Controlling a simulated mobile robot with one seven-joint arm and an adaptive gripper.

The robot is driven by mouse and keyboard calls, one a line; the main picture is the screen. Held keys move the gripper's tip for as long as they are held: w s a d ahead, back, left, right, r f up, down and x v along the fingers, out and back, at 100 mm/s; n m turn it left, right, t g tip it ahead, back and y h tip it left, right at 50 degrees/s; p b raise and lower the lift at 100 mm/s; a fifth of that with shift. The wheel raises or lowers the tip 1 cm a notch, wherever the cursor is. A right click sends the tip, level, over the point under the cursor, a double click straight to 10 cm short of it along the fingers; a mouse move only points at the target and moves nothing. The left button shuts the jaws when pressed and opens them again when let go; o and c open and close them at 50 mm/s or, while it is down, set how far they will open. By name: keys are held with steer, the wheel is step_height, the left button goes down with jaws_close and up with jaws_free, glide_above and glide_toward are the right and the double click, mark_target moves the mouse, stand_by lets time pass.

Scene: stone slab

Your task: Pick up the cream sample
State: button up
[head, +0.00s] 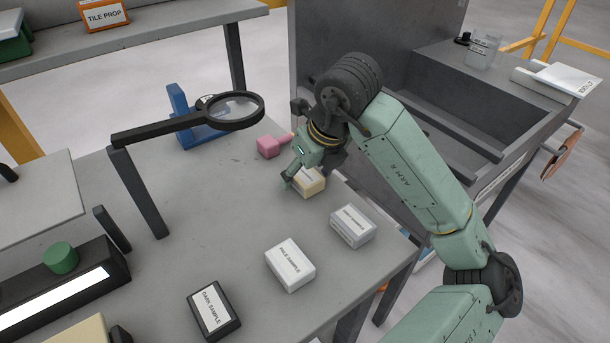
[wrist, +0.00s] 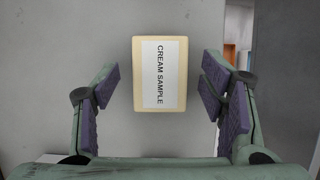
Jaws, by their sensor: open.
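The cream sample (wrist: 175,72) is a cream block with a white label reading "CREAM SAMPLE". In the wrist view it lies between the spread fingers of my gripper (wrist: 160,88), with clear gaps on both sides. In the head view the cream sample (head: 311,182) rests on the grey slab, partly hidden by my gripper (head: 296,178). My gripper is open and empty, close over the block. I cannot tell its exact height above it.
A pale sample (head: 290,265), a dark sample (head: 214,310) and another labelled block (head: 353,227) sit nearer the front. A pink block (head: 268,147) stands just left of my gripper. A magnifier (head: 236,111) and a blue holder (head: 190,125) are further left.

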steer(key=shift+c, duration=0.4)
steer(key=c, duration=1.4)
